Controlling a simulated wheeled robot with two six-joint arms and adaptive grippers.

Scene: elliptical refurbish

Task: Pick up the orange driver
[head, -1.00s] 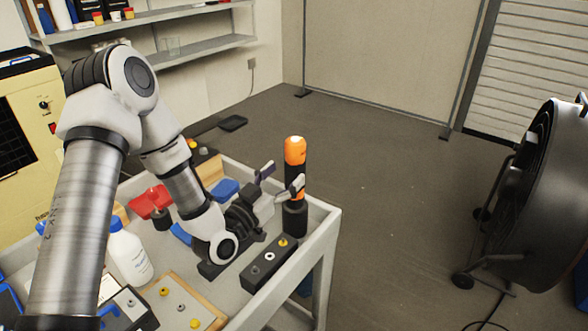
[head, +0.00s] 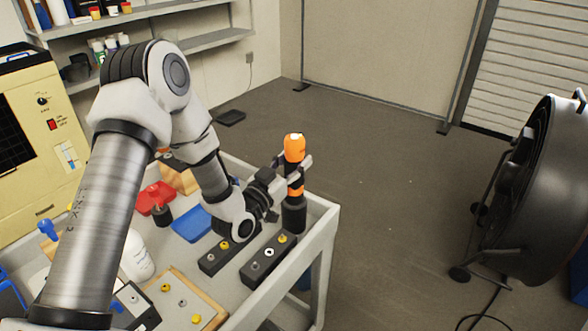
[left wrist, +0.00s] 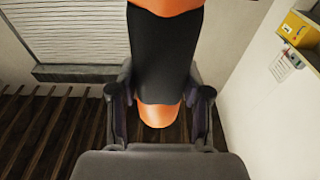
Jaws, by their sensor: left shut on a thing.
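The orange driver (head: 295,147) stands upright at the right end of the grey cart, with an orange top and a black body. Its lower end is in a black round holder (head: 294,217). My left gripper (head: 298,174) is around the driver's middle and shut on it. In the left wrist view the black and orange driver (left wrist: 165,60) lies between the two fingers of the left gripper (left wrist: 160,110). My right gripper is not in view.
The cart (head: 325,225) also carries dark blocks with knobs (head: 268,257), a white bottle (head: 136,255), a blue tray (head: 192,222) and a red piece (head: 155,195). A large black fan (head: 535,190) stands at the right. The floor between is clear.

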